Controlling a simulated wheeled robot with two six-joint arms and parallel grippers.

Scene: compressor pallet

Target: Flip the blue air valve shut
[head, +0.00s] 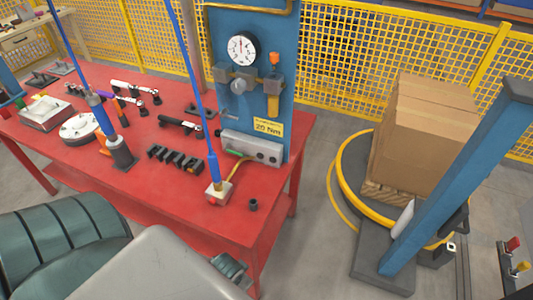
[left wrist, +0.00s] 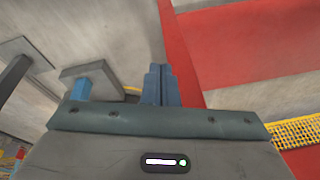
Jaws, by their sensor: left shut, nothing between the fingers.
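My left gripper (left wrist: 160,84) shows in the left wrist view with its two fingers together, shut and empty. A short blue piece (left wrist: 80,89) beside a grey plate is to the left of the fingers, apart from them in the picture. I cannot tell whether it is the blue air valve. In the head view, a blue panel (head: 226,22) carries a pressure gauge (head: 242,48), grey fittings (head: 238,86) and a yellow part (head: 273,104). No blue valve handle is clear there. My left arm fills the lower left, and its fingertips cannot be made out. My right gripper is not seen.
The red table (head: 150,180) holds tools, a black rack (head: 176,158) and a small box (head: 219,192) under a blue hanging rod. A carton (head: 425,130) stands on a yellow-ringed turntable at right, beside a blue post (head: 460,165). Floor between is clear.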

